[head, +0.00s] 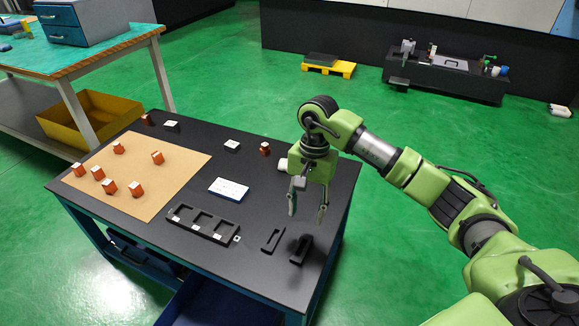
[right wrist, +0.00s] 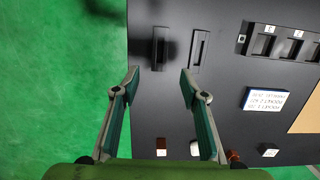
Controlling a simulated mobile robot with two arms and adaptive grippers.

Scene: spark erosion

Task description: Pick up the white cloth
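A small white bundle (head: 284,164), which looks like the white cloth, lies near the far edge of the black table (head: 262,205), partly behind my right gripper. In the right wrist view a white item (right wrist: 194,148) shows just inside the right finger, partly covered by it; I cannot tell for sure that it is cloth. My right gripper (head: 307,207) is open and empty, pointing down above the right part of the table. In the right wrist view its two fingers (right wrist: 160,75) are spread wide with nothing between the tips. My left gripper is not in view.
A white-topped block (right wrist: 161,147) stands between the fingers' bases in the wrist view. An orange block (head: 265,149), a blue-white sign (head: 229,189), a black tray (head: 203,225) and two black holders (head: 301,249) are nearby. Several orange blocks stand on a brown mat (head: 185,190).

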